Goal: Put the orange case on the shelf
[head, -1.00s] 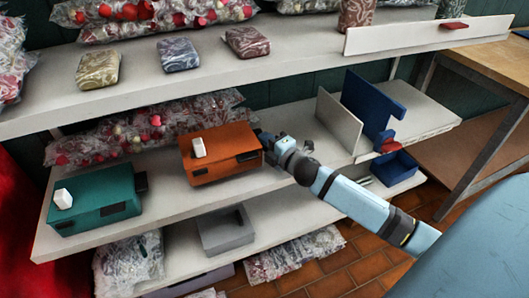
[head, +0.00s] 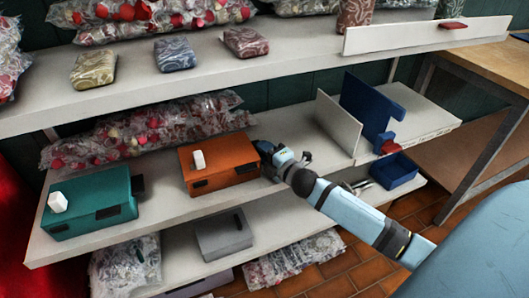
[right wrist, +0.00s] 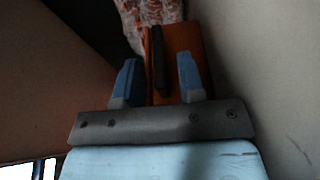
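My right gripper (head: 264,150) is at the case's right end. In the right wrist view the gripper (right wrist: 158,78) is open. Its blue fingers stand apart on either side of the dark handle (right wrist: 158,60) on the orange case (right wrist: 185,47), with a gap visible on both sides. My left gripper is out of view.
A teal case (head: 90,203) with a white block stands left on the same shelf. A white upright panel (head: 338,122) and a blue bracket (head: 370,110) stand to the right. Bagged goods lie behind. A grey box (head: 222,235) is below. Small patterned packs line the upper shelf.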

